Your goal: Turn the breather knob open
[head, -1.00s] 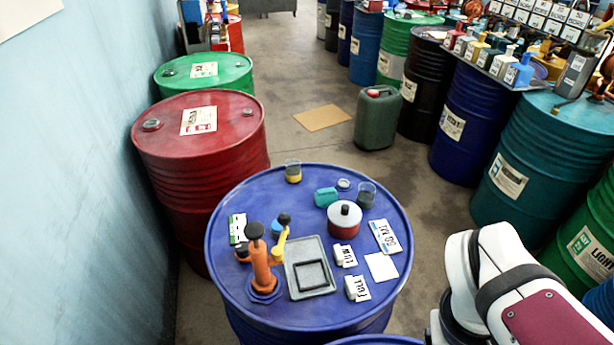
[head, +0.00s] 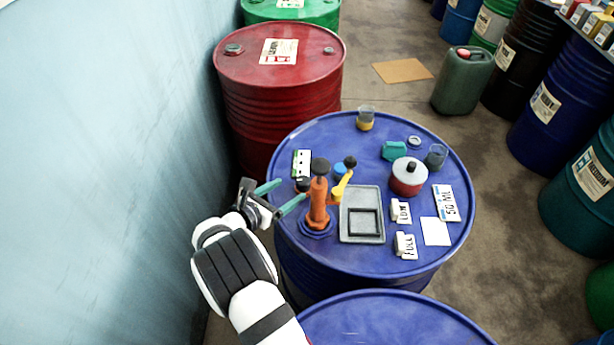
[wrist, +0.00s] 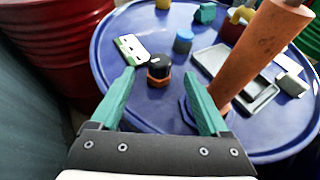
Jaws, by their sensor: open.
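The breather knob, a black cap on an orange hex base, stands left of the orange pump on the blue drum; the cap (wrist: 159,62) shows in the wrist view and also in the head view (head: 303,184). My gripper (head: 286,192) is at the drum's left edge with its teal fingers pointing at the knob. It is open and empty. In the wrist view the knob lies ahead of and between the fingertips (wrist: 159,75), apart from them. The orange pump (head: 318,205) has a black top and a yellow spout (head: 342,187); its column rises close to the right finger.
The blue drum top (head: 300,255) also holds a grey tray (head: 372,197), a red-white pot (head: 408,175), a teal item (head: 394,150), glass cups and LOW and FULL cards. A green-white card (wrist: 131,48) lies behind the knob. A wall (head: 110,150) is at left.

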